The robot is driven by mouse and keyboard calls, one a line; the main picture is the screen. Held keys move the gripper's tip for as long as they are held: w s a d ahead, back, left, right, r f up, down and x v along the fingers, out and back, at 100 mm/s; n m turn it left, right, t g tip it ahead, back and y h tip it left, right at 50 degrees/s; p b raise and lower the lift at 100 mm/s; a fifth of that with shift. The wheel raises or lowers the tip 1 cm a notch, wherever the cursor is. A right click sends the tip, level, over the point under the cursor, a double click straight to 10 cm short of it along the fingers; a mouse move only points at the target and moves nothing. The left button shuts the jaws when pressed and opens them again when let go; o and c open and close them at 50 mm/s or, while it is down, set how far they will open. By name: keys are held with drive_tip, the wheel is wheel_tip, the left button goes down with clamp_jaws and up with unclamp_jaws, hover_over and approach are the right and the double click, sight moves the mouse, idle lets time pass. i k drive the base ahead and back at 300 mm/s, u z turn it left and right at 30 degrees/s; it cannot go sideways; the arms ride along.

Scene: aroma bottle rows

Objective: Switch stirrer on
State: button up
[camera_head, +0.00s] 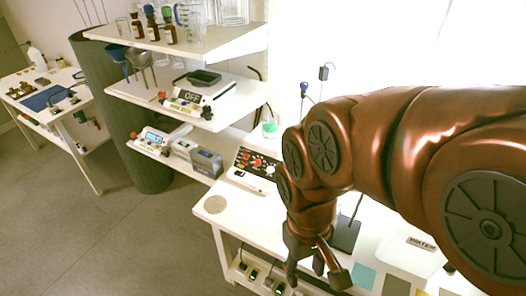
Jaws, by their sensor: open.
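My gripper (315,272) hangs at the lower middle of the view over the white bench, its fingers spread and nothing seen between them. A white device with a dark control panel and red and white knobs (254,164) sits at the back left of the bench, up and left of my gripper and apart from it. I cannot tell for sure whether it is the stirrer. A dark stand base with a thin rod (345,234) is just behind and right of my gripper, partly hidden by my arm.
A round pale disc (215,204) lies at the bench's left corner. A blue square (362,276) and a tray labelled WATER (411,254) are on the right. Shelves at left hold brown bottles (169,32), funnels and a scale reading OFF (196,98). My arm hides much of the bench.

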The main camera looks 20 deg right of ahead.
sight(238, 173)
drive_tip(key=u, duration=0.05)
drive_tip(key=k, duration=0.65)
drive_tip(key=u, duration=0.9)
drive_tip(key=i, duration=1.45)
drive_tip(key=z, duration=0.75)
drive_tip(key=i, duration=0.3)
drive_tip(key=z, duration=0.3)
